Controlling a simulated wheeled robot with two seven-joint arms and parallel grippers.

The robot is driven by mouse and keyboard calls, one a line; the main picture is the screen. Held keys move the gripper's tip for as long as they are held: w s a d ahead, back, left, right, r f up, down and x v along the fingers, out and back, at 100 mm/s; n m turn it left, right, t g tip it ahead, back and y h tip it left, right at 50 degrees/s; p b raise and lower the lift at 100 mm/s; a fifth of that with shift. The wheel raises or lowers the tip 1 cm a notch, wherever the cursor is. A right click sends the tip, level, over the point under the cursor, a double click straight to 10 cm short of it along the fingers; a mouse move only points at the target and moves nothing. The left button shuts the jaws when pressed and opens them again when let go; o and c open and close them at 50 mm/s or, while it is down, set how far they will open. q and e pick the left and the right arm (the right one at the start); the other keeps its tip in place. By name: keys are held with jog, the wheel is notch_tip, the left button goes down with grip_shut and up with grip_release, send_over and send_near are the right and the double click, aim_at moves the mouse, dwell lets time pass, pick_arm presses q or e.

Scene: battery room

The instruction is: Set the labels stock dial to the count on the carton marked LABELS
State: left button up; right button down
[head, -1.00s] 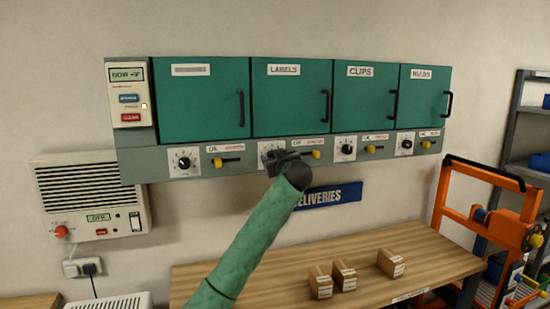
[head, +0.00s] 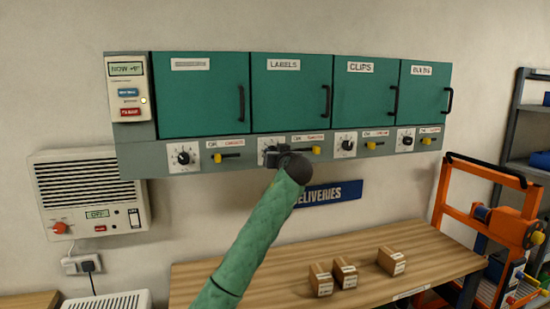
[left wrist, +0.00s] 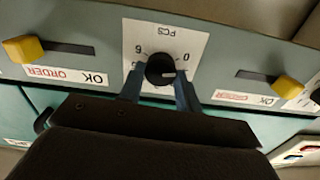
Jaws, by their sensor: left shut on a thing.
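The labels stock dial is a black knob (left wrist: 160,70) on a white plate marked PCS, upside down in the left wrist view. In the head view its plate (head: 264,147) sits below the LABELS cabinet door (head: 291,95), partly hidden by my gripper. My left gripper (head: 271,154) is shut on the knob, one finger on each side in the left wrist view (left wrist: 159,90). A white mark on the knob points roughly right there. Three small brown cartons (head: 320,280) (head: 344,273) (head: 391,261) stand on the wooden bench; their print is too small to read. My right gripper is not in view.
Yellow sliders (left wrist: 24,48) (left wrist: 288,88) flank the dial. Other dials (head: 183,157) (head: 345,145) sit along the same grey strip. A blue DELIVERIES sign (head: 334,193) hangs below. An orange trolley (head: 500,230) stands at the right. The bench (head: 230,275) has clear room.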

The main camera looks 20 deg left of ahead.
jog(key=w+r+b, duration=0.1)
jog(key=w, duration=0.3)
pick_arm(q)
jog(key=shift+f+n+p, duration=0.2)
jog(key=shift+n+p, duration=1.4)
jog(key=shift+n, duration=4.35)
jog(key=shift+f+n+p, duration=0.15)
jog(key=shift+n+p, duration=1.4)
jog(key=shift+n, duration=4.35)
jog(key=shift+f+n+p, duration=0.2)
jog(key=shift+n+p, duration=1.4)
jog(key=shift+n, duration=4.35)
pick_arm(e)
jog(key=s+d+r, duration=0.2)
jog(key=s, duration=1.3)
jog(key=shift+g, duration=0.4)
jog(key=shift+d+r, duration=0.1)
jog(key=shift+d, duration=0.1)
